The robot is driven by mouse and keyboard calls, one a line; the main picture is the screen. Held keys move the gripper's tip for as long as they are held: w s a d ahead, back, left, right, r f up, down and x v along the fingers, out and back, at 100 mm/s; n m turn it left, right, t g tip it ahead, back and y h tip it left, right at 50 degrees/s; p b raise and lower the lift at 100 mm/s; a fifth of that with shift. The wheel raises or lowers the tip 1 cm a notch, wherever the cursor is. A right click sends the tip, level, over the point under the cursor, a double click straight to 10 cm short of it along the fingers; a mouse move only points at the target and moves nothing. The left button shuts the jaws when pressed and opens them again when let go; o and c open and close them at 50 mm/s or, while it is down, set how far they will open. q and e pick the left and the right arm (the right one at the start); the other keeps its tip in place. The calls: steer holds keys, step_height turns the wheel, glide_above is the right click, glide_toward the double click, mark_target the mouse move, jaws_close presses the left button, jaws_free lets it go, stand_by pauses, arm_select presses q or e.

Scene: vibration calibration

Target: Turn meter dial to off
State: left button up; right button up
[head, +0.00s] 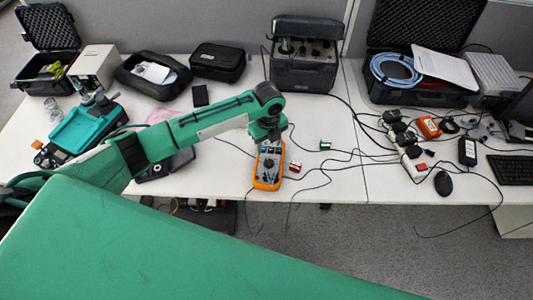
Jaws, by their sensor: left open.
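The meter (267,182) is an orange and dark handheld multimeter lying on the white table near its front edge, in the middle of the head view. Its dial (268,164) shows as a small dark round spot on its face, too small to read its setting. My left arm comes in from the left, and its gripper (268,141) is over the upper end of the meter, pointing down. The gripper is open; whether its fingers touch the dial cannot be told. It hides part of the meter's top. My right gripper is not in view.
Black cables run over the white table (335,185) around the meter. A small green block (325,146) and a red and white block (295,167) lie to its right. A black case (303,55) stands behind. A power strip (405,140) and a mouse (443,184) are farther right.

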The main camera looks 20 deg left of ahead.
mark_target(268, 159)
arm_select(q)
step_height(268, 159, down, 8)
steer(key=shift+r+p, duration=0.2)
steer(key=shift+p, duration=0.45)
steer(key=shift+f, duration=0.6)
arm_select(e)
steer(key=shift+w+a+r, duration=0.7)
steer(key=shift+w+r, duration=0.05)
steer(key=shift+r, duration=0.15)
arm_select(q)
steer(key=c, duration=1)
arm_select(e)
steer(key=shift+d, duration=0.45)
